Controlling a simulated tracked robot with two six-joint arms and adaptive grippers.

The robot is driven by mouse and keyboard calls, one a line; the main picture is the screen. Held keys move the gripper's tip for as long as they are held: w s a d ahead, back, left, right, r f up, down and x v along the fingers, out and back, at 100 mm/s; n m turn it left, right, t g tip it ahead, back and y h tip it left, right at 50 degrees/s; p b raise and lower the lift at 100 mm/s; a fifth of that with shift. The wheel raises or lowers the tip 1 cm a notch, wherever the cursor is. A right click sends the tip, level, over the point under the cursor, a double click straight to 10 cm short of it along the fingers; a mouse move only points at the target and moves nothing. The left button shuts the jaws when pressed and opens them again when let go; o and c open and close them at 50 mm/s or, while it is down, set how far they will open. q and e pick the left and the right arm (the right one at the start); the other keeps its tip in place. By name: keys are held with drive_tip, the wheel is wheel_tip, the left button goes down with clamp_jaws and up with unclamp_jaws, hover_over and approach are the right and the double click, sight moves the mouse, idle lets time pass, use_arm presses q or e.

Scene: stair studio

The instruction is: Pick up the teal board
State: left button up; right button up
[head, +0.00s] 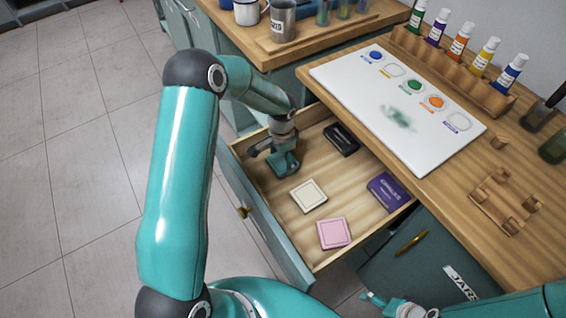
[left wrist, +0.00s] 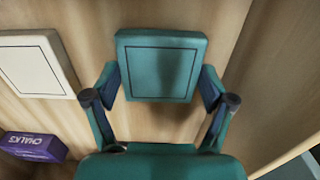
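The teal board (left wrist: 160,72) is a square slab with a dark outline, seen in the left wrist view. In the head view it is mostly hidden under my left gripper (head: 284,164), inside the open drawer. In the left wrist view, the fingers of my left gripper (left wrist: 160,75) stand on two opposite sides of the board. Both fingertips appear to press its edges. I cannot tell whether the board is clear of the drawer floor. My right gripper (head: 384,303) shows small at the bottom of the head view, outside the drawer; its finger opening is unclear.
The open drawer (head: 268,213) also holds a cream board (head: 308,196), a pink board (head: 334,233), a purple box (head: 386,192) and a black box (head: 341,139). The drawer walls and the worktop (head: 450,195) edge are close. A white palette sheet (head: 370,100) lies on the worktop.

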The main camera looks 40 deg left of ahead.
use_arm(q)
drive_tip(key=shift+c, duration=1.2)
drive_tip(key=shift+r, duration=0.15)
wheel_tip(320, 180, up, 19)
wheel_tip(320, 180, up, 6)
drive_tip(key=p, duration=0.5)
hover_over(282, 161)
